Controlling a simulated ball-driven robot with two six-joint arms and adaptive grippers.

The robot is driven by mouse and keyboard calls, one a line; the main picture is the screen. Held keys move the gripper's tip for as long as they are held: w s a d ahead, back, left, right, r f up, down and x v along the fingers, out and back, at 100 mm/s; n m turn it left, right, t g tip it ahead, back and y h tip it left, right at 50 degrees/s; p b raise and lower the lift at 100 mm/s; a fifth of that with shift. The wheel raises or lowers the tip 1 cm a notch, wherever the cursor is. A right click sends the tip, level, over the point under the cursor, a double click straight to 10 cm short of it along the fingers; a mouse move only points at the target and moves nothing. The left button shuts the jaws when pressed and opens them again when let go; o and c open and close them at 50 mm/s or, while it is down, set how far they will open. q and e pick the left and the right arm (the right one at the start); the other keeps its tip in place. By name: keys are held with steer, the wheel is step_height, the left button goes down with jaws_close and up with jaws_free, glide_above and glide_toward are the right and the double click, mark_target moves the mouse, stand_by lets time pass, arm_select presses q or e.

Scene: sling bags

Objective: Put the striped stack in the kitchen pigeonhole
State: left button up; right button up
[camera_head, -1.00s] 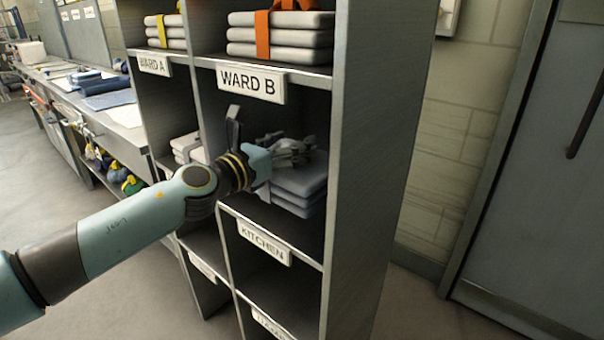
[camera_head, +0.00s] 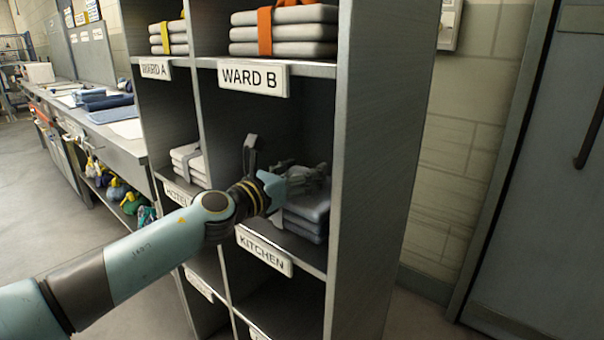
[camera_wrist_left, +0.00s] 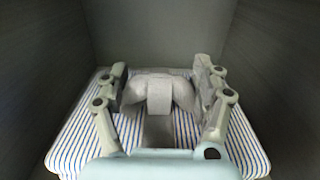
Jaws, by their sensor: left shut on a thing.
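The striped stack (camera_wrist_left: 75,140) is white with blue stripes and has a grey band with a knot (camera_wrist_left: 158,92) on top. In the head view the stack (camera_head: 308,208) looks grey-blue and sits inside the kitchen pigeonhole, above the label KITCHEN (camera_head: 264,251). My left gripper (camera_wrist_left: 160,90) is over the top of the stack, with its fingers on both sides of the knot, shut on it. In the head view my left gripper (camera_head: 305,180) reaches into the pigeonhole and hides part of the stack. I cannot tell whether the stack touches the shelf. My right gripper is not in view.
The pigeonhole walls (camera_wrist_left: 50,60) stand close on both sides. The Ward B hole (camera_head: 285,38) above holds an orange-banded stack; the Ward A hole holds a yellow-banded one. A pale stack (camera_head: 188,160) lies in the hole to the left. A workbench (camera_head: 110,140) stands further left.

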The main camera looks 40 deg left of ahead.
arm_select(q)
steer(key=o, duration=1.8)
steer(key=shift+f, duration=0.1)
steer(key=shift+c, duration=0.2)
steer(key=shift+r, duration=0.2)
steer(key=s, duration=0.3)
steer(key=s+b, duration=0.1)
steer(key=s, duration=0.3)
steer(key=s+b, duration=0.1)
steer(key=s, duration=0.3)
steer(key=shift+a+f, duration=0.25)
steer(key=shift+a, duration=0.15)
steer(key=shift+s+r, duration=0.15)
steer(key=shift+s, duration=0.35)
